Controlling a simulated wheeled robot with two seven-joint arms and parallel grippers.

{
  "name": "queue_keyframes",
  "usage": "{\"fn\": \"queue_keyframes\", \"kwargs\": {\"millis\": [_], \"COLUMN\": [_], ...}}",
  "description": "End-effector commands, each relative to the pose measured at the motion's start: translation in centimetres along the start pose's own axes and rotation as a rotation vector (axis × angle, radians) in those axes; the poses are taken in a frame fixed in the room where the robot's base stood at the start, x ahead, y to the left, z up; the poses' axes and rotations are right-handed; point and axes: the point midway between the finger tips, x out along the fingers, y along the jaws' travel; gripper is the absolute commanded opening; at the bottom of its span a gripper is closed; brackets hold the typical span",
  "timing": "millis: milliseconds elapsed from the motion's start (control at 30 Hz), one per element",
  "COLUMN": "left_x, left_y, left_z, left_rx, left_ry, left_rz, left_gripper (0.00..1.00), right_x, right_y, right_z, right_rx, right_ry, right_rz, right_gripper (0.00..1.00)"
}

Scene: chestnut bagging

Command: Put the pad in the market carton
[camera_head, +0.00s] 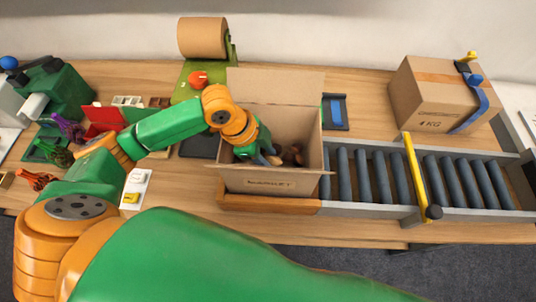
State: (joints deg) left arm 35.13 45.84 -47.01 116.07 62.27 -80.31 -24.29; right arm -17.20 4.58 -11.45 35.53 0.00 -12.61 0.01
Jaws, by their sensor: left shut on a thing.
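The market carton (270,182), an open brown box with its flaps up, stands at the left end of the roller conveyor. My left gripper (268,158) reaches down into the carton, with its fingers below the rim. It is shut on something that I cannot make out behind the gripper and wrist. I cannot pick out the pad for certain. Dark brown contents (292,155) show inside the carton to the right of the gripper. My right gripper is not in view.
A roller conveyor (370,174) with a yellow bar (416,170) runs right. A taped carton (433,103) stands behind it. A brown paper roll (203,38) on a green stand is at the back. A dark tray (344,124) sits behind the conveyor. Tools and bins crowd the left.

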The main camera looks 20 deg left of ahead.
Motion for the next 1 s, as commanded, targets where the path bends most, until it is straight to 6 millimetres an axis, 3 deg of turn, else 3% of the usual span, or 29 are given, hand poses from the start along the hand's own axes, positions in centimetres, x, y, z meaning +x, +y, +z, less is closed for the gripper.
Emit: {"fn": "queue_keyframes", "kwargs": {"millis": [167, 200, 300, 667, 1000], "left_x": [0.2, 0.2, 0.2, -0.6, -9.5], "left_y": [0.0, 0.0, 0.0, -0.1, -0.1], "left_z": [0.1, 0.1, 0.1, -0.1, 0.0], "left_rx": [0.0, -0.001, 0.0, 0.001, 0.001], "left_ry": [0.0, 0.0, 0.0, 0.0, -0.002], "left_rz": [0.0, 0.0, 0.0, -0.002, -0.005], "left_gripper": [0.0, 0.46, 0.73, 0.73, 0.73], "right_x": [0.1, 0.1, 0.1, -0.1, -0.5], "right_y": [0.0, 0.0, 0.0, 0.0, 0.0], "right_z": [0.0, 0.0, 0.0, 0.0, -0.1], "right_rx": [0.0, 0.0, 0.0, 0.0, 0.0], "right_ry": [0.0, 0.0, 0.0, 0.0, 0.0], "right_rz": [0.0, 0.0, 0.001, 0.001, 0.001], "right_gripper": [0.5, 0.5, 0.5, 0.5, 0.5]}}
